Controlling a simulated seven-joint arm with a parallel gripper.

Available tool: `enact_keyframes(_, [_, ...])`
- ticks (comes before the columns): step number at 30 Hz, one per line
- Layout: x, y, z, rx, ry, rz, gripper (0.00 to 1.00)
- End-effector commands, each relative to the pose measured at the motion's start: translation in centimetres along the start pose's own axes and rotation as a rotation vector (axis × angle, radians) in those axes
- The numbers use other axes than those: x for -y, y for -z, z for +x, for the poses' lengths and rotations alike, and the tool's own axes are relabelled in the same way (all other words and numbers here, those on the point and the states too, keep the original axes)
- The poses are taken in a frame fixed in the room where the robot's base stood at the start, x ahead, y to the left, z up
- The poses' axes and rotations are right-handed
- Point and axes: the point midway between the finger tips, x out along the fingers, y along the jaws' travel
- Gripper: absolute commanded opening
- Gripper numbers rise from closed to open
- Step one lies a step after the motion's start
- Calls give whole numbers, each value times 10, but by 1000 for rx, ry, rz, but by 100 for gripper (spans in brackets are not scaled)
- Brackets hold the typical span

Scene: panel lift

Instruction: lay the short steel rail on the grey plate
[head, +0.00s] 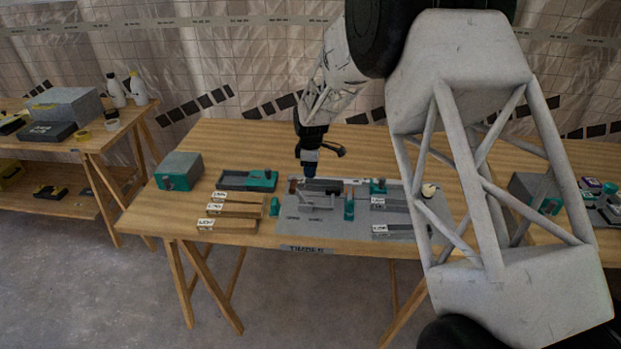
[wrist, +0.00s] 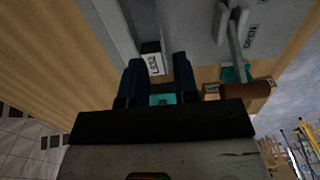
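My gripper (head: 310,175) points down over the left back part of the grey plate (head: 280,227). In the wrist view my gripper (wrist: 160,68) has two dark blue fingers with a gap between them. A white label (wrist: 153,60) at the end of a grey bar (wrist: 118,25) shows in that gap, with a teal piece nearer the palm. I cannot tell whether the fingers touch the bar, or whether it is the short steel rail. Two labelled grey bars lie on the plate's right side, an upper one (head: 396,206) and a lower one (head: 402,233).
A grey clamp (head: 316,203) and a teal upright block (head: 349,209) stand on the plate. Labelled wooden bars (head: 240,211) and a teal-ended tray (head: 240,182) lie left of it. A brown handle (wrist: 246,90) is close right of the fingers. My arm hides the table's right part.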

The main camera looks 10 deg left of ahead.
Motion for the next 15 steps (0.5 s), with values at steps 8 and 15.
enact_keyframes(8, [0,0,-42,0,-1,0,28])
enact_keyframes(15, [0,0,-59,0,0,0,28])
